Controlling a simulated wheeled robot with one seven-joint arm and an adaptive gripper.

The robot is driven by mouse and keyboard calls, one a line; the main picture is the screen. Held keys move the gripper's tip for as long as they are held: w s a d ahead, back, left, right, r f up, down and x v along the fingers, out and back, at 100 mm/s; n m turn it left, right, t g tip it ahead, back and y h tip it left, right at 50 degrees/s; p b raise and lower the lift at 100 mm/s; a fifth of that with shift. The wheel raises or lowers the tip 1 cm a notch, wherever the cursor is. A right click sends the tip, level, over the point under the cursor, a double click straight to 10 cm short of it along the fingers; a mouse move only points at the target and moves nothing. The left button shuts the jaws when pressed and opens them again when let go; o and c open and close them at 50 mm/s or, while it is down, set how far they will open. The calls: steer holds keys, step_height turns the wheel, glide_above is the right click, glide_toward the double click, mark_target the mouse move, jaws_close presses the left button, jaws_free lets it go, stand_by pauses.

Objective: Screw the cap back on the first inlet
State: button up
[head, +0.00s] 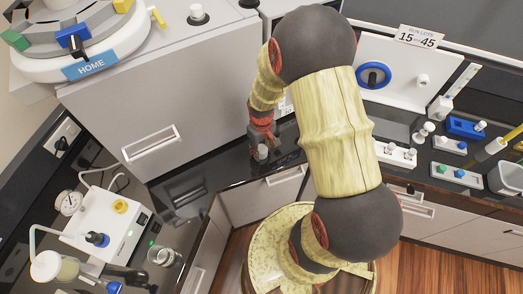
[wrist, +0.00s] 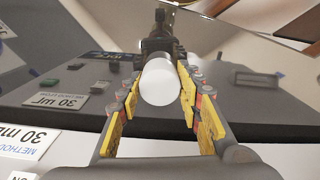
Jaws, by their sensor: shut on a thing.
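My gripper (head: 263,137) is low over the dark countertop, left of the arm in the head view. In the wrist view its two yellow-padded fingers (wrist: 159,88) are shut on a white rounded cap (wrist: 160,80), one finger on each side. The cap also shows as a small pale piece (head: 262,152) below the fingers in the head view. A dark upright part (wrist: 158,40) stands right behind the cap in the wrist view. I cannot tell whether the cap touches it, and I cannot make out the first inlet for certain.
A grey cabinet (head: 165,85) stands left of the gripper. A white panel with a blue wheel (head: 373,76) and blocks with knobs (head: 394,153) stand to the right. A pump unit with a gauge (head: 69,202) is at the lower left.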

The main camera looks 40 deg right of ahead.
mark_target(262, 149)
steer(key=shift+r+p, duration=1.85)
steer(key=shift+r, duration=0.75)
steer(key=shift+f, duration=0.1)
steer(key=o, duration=0.5)
steer(key=c, duration=0.7)
steer(key=shift+o, duration=0.2)
